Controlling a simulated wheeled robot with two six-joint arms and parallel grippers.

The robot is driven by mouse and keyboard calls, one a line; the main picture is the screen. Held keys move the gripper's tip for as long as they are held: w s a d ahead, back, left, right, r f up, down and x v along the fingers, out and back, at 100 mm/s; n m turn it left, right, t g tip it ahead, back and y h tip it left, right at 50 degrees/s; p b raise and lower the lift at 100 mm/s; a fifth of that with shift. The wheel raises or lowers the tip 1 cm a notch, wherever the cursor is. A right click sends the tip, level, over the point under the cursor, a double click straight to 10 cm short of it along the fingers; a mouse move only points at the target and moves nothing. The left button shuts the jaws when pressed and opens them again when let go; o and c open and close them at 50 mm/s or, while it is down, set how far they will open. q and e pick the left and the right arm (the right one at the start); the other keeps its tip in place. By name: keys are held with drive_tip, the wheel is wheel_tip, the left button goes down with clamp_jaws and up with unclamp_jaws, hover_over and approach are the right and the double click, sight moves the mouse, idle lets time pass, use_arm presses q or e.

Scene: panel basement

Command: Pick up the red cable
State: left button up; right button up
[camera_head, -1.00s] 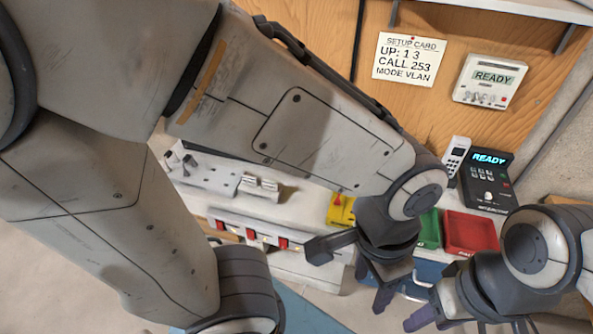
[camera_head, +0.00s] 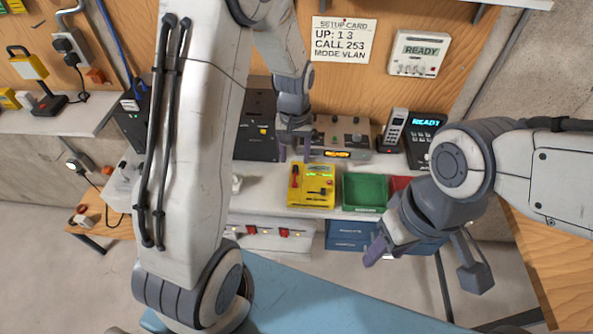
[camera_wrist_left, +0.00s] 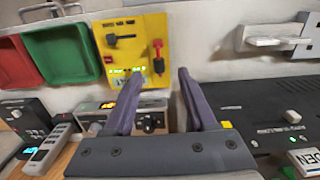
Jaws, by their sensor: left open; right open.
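No loose red cable can be clearly made out. A red plug-like piece (camera_head: 295,178) is on the left part of a yellow box (camera_head: 311,199) on the bench; I cannot tell whether it belongs to the cable. My left gripper (camera_head: 294,156) is open and empty, above and behind the yellow box. In the left wrist view the red piece (camera_wrist_left: 157,56) shows beyond the gap between the left gripper's fingertips (camera_wrist_left: 159,72), apart from them. My right gripper (camera_head: 424,258) is open and empty, in front of the bench at the right.
A green bin (camera_head: 364,192) and a partly hidden red bin (camera_head: 399,184) stand right of the yellow box. A grey device (camera_head: 343,138), a handset (camera_head: 393,128) and a black phone base (camera_head: 424,135) are behind. A black panel unit (camera_head: 256,125) stands left of my left gripper.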

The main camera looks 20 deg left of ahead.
sight(295, 167)
use_arm(q)
drive_tip(key=shift+f, duration=0.65)
drive_tip(key=shift+f+p, duration=0.3)
drive_tip(key=shift+p, duration=0.15)
wheel_tip(295, 167, down, 3)
drive_tip(key=shift+f+p, duration=0.1)
drive_tip(key=shift+p, duration=0.75)
drive_tip(key=shift+w+f, duration=0.1)
drive_tip(key=shift+f, duration=0.55)
clamp_jaws()
